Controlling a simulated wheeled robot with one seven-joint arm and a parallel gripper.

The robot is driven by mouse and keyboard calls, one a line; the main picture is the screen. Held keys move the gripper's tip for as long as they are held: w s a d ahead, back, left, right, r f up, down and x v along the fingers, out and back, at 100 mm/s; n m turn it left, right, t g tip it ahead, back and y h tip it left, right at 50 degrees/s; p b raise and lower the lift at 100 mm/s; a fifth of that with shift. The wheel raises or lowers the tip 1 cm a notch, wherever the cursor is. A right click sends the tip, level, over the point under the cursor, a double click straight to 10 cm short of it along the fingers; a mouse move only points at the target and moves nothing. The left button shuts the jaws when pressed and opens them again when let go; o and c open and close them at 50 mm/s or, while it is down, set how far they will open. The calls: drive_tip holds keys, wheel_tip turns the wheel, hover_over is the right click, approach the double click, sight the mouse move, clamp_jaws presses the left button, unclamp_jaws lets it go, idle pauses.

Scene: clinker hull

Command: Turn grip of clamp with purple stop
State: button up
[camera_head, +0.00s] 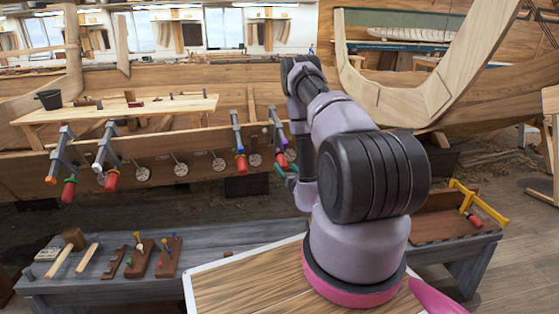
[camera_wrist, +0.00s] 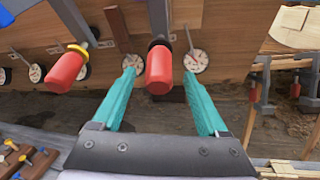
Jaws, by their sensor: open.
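The clamp with the purple stop (camera_head: 271,128) hangs on the hull plank, the rightmost of the clamps in the head view. Its red grip (camera_head: 281,159) points down. In the wrist view a red grip (camera_wrist: 159,72) with a dark collar stands between the two teal fingers, with a gap on each side. The top of this clamp is out of the wrist view. My gripper (camera_wrist: 160,75) is open around the grip, fingers pointing toward the plank. In the head view my gripper (camera_head: 286,168) is partly hidden by my arm.
A neighbouring clamp with a red grip (camera_wrist: 66,72) and yellow collar is close to the left. Round discs (camera_wrist: 196,60) line the plank. A grey bench (camera_head: 210,258) with tools stands below.

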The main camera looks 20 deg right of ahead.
sight(278, 158)
drive_tip(key=w, duration=0.8)
drive_tip(key=shift+d, duration=0.35)
clamp_jaws()
drive_tip(key=shift+m+y, duration=0.6)
drive_tip(key=shift+m, duration=0.2)
drive_tip(key=m+y, duration=0.1)
drive_tip(key=m+t+y, duration=0.1)
drive_tip(key=m, duration=0.1)
drive_tip(key=shift+a+r+y, duration=0.15)
drive_tip(key=shift+a+y, duration=0.05)
drive_tip(key=shift+y, duration=0.2)
drive_tip(key=m+t+y, duration=0.1)
drive_tip(key=m, duration=0.2)
drive_tip(key=shift+s+a+r, duration=0.1)
drive_tip(key=shift+a, duration=0.05)
drive_tip(key=shift+s+a+r+m+t+y, duration=0.1)
drive_tip(key=shift+m+t+y, duration=0.25)
drive_tip(key=shift+m, duration=0.45)
drive_tip(key=shift+r+m+t+y, duration=0.1)
drive_tip(key=shift+m+t+y, duration=0.15)
drive_tip(key=shift+m+y, duration=0.4)
